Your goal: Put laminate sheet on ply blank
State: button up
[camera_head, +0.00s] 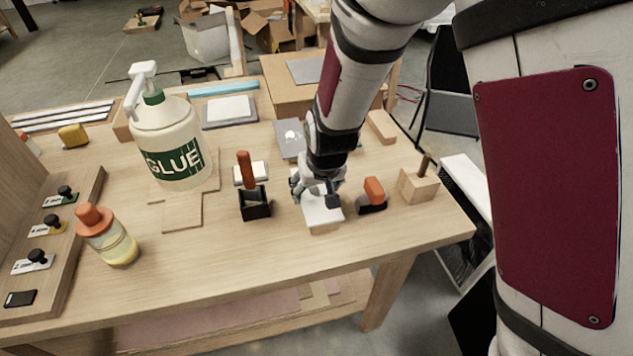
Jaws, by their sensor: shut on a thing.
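My gripper (320,196) is over the right part of the workbench, pointing down, with its fingers closed on a white laminate sheet (322,214). The sheet is about level. Directly under it shows the front edge of a pale wooden piece, seemingly the ply blank (324,230), lying on the bench. The sheet covers most of the blank. I cannot tell whether the two touch or a small gap is between them. My fingers and wrist hide the back part of the sheet.
Left of my gripper stands an orange-handled tool (247,170) in a black holder (255,204). To the right are an orange and black tool (373,196) and a wooden block with a peg (419,185). A large glue bottle (171,145) stands further left.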

jog(key=shift+f, duration=0.15)
jog(key=o, duration=1.2)
jog(key=shift+s+r, duration=0.1)
jog(key=shift+r, duration=0.4)
jog(key=s+d+r+m+p, duration=0.1)
jog(key=s+d+r, duration=0.2)
jog(key=r, duration=0.5)
jog(key=s+d+r+p, duration=0.2)
jog(key=s+d+r, duration=0.15)
jog(key=r, duration=0.45)
jog(key=s+d+r, duration=0.3)
jog(key=s+d, duration=0.1)
jog(key=s, duration=0.2)
jog(key=s+d+r+m, duration=0.1)
jog(key=s+d+r, duration=0.3)
jog(key=s+d, duration=0.1)
jog(key=s+d+r+m+t+h, duration=0.1)
jog(key=s+d+r, duration=0.2)
jog(key=s, duration=0.4)
jog(key=shift+s+d+r, duration=0.25)
jog(key=shift+d+r, duration=0.15)
jog(key=shift+d, duration=0.4)
